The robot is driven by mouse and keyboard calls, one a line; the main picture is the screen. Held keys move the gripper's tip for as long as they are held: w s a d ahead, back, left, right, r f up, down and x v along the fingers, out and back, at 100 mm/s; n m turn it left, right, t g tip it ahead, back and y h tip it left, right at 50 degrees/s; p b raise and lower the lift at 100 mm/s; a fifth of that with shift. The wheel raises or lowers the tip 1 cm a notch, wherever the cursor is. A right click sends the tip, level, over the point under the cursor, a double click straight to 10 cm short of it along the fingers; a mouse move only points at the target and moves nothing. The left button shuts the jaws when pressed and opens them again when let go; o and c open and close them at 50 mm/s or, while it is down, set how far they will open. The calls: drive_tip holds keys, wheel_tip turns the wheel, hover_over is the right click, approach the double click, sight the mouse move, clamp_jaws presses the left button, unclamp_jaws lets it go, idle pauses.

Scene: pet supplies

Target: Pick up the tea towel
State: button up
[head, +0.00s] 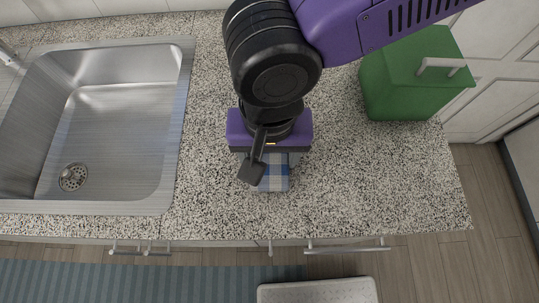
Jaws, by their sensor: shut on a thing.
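The tea towel (273,179) is blue and white checked and lies at the front of the speckled counter, to the right of the sink. Only its front part shows; my gripper covers the rest. My gripper (268,170) is right over the towel and shut on it, pointing down. One dark finger shows at its left; the other finger is mostly hidden. I cannot tell whether the towel is lifted off the counter.
A steel sink (172,150) is at the left. A green box with a light handle (405,85) stands at the back right. The counter (380,180) is clear to the right of my gripper. A blue-grey rug (120,280) and a pale mat (318,292) lie on the floor.

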sight(270, 158)
wheel_tip(270, 158, up, 19)
drive_tip(key=p, duration=0.1)
drive_tip(key=shift+f, duration=0.2)
